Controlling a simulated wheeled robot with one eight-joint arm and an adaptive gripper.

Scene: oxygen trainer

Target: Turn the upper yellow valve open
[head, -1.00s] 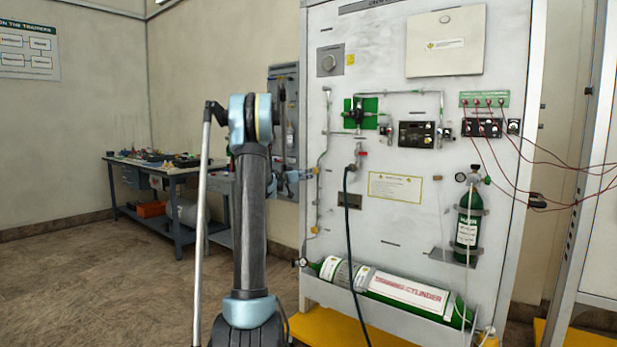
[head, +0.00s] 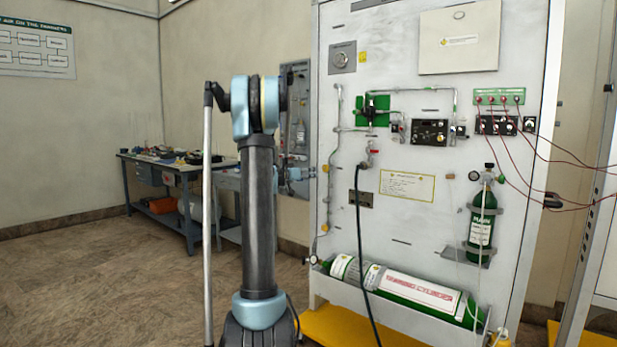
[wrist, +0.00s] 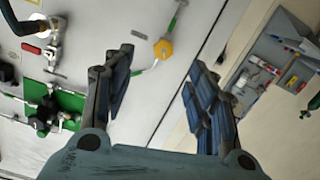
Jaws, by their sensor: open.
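The upper yellow valve (head: 325,168) is on a thin pipe at the left edge of the white trainer panel. It also shows in the wrist view (wrist: 163,49) as a yellow knob, between the fingers in the picture. My gripper (wrist: 160,68) is open and empty, its two dark fingers pointing toward the panel. It appears apart from the valve, though the exact gap cannot be told. In the head view my gripper is small and partly hidden behind my arm, just left of the valve. A lower yellow valve (head: 325,228) is further down the same pipe.
A green block with fittings (wrist: 48,108) and a red-handled valve (wrist: 35,49) are to the left in the wrist view. A black hose (head: 360,250) hangs down the panel. A training cylinder (head: 410,288) lies at its foot. A workbench (head: 170,165) is at the left.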

